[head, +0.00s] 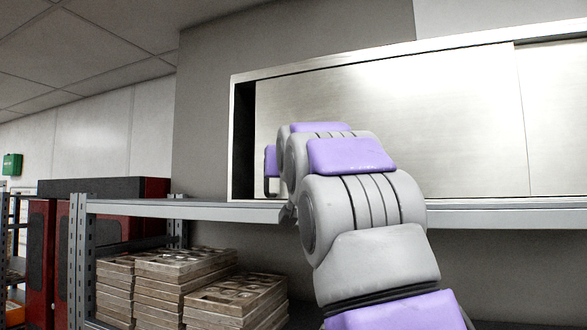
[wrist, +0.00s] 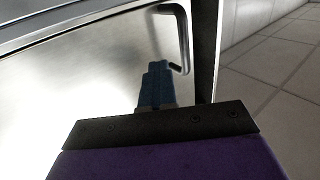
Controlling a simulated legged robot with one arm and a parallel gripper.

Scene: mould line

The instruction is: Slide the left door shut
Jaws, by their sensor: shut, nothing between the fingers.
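The left door (head: 430,110) is a brushed metal panel in a wall cabinet, with a dark open gap (head: 243,140) between its left edge and the cabinet's left side. The door fills the left of the wrist view (wrist: 75,90), which looks turned over. Its grey bar handle (wrist: 184,35) stands near the edge by the gap. My gripper (wrist: 156,72) shows blue fingers, shut and empty, beside the handle on the side away from the gap. I cannot tell whether they touch it. My arm hides the fingers and part of the door in the head view.
The right door (head: 555,115) is at the right edge of the head view. A grey shelf beam (head: 500,213) runs under the cabinet. Stacked mould trays (head: 185,275) lie below it at the left. Red and black cases (head: 110,187) stand farther left.

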